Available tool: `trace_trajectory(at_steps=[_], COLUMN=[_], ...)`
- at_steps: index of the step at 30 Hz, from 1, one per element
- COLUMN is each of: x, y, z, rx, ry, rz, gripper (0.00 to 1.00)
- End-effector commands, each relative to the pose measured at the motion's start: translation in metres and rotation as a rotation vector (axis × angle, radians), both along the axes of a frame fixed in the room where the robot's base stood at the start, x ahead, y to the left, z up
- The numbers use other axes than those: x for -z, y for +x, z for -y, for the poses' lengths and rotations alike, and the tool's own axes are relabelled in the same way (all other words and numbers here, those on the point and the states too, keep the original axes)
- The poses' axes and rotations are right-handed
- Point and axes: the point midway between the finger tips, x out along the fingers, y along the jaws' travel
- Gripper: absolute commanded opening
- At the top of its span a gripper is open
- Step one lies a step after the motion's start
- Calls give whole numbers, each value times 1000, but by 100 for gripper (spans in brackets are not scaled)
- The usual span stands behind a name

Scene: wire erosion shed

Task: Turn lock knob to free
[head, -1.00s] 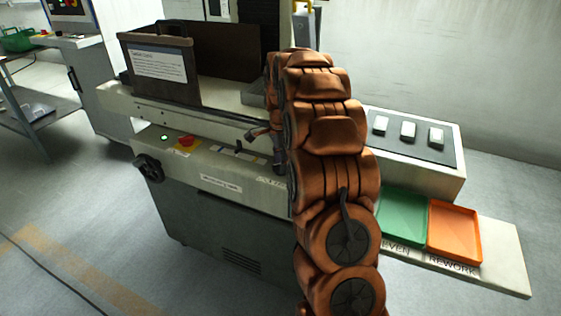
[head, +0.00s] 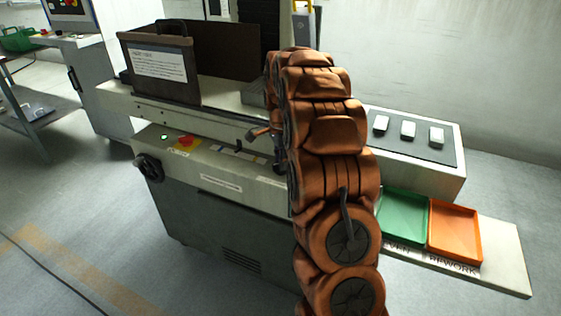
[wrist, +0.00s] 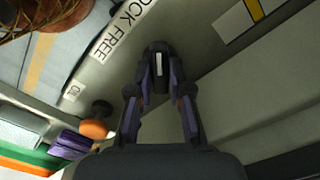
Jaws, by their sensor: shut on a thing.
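The lock knob (wrist: 158,58) is a dark grip with a white pointer line, in the upper middle of the wrist view. A white label (wrist: 122,30) beside it reads "LOCK FREE", its first letters close to the picture's top edge. My gripper (wrist: 159,82) is shut on the knob, one finger on each side. The pointer line runs nearly straight up in this view. In the head view my orange arm hides the knob and most of the gripper at the machine's front panel (head: 222,182).
A lever with an orange-brown end (wrist: 95,128) sticks out left of my gripper. Green (head: 402,217) and orange (head: 454,232) trays lie to the right. The floor at left is open.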

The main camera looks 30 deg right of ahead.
Motion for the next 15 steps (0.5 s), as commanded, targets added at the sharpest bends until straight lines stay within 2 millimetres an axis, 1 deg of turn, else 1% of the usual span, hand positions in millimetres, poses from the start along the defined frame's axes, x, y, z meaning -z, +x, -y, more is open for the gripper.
trace_trajectory(at_steps=[8, 15], x=[1, 1], y=[-1, -2], z=[0, 0], rx=[-164, -385], ry=[2, 4], rz=[-4, -4], gripper=[0, 0])
